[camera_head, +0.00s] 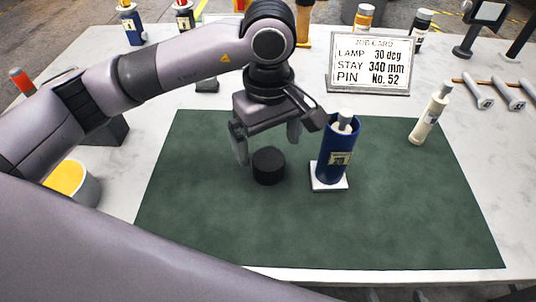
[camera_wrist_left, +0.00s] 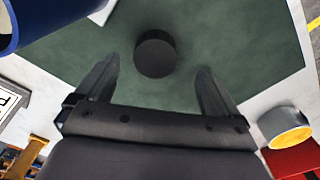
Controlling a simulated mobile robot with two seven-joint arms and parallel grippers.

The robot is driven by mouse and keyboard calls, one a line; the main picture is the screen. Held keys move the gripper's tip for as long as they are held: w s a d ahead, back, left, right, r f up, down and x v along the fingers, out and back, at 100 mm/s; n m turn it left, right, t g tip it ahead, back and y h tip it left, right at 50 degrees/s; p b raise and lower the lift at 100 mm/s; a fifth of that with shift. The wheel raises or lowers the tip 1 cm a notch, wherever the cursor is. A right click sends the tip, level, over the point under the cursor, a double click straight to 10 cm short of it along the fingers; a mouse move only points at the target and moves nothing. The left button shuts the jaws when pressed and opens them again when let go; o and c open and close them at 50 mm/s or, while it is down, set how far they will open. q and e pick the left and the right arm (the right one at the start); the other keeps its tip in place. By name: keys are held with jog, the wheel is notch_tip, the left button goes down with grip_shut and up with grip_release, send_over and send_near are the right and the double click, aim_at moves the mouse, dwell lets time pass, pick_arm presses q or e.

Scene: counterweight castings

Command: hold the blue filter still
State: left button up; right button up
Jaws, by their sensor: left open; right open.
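The blue filter (camera_head: 326,148) is an upright blue cylinder with a pale label and a light grey piece at its top. It stands on a small white square base (camera_head: 318,185) on the green mat. In the left wrist view the filter (camera_wrist_left: 28,20) is cut off at the upper left corner. My left gripper (camera_head: 267,146) is open and empty, just left of the filter. Its fingers point down over a short black cylinder (camera_head: 268,170), which shows between and beyond the fingertips in the wrist view (camera_wrist_left: 155,56). My right gripper is not in view.
The green mat (camera_head: 420,220) is clear at front and right. A job card sign (camera_head: 371,64) stands behind. A yellow-topped pot (camera_head: 86,186) is at left. Several grey-headed tools lie at far right.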

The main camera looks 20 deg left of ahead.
aim_at(270, 160)
pick_arm(q)
jog(key=shift+s, duration=0.1)
jog(key=shift+f, duration=0.95)
jog(key=shift+w+f+p, duration=0.2)
jog(key=shift+f+p, duration=0.15)
jog(key=shift+f, duration=1)
jog(key=shift+w+f+p, duration=0.2)
jog(key=shift+f+p, duration=0.15)
jog(key=shift+f, duration=0.95)
jog(key=shift+c, duration=0.4)
jog(key=c, duration=0.9)
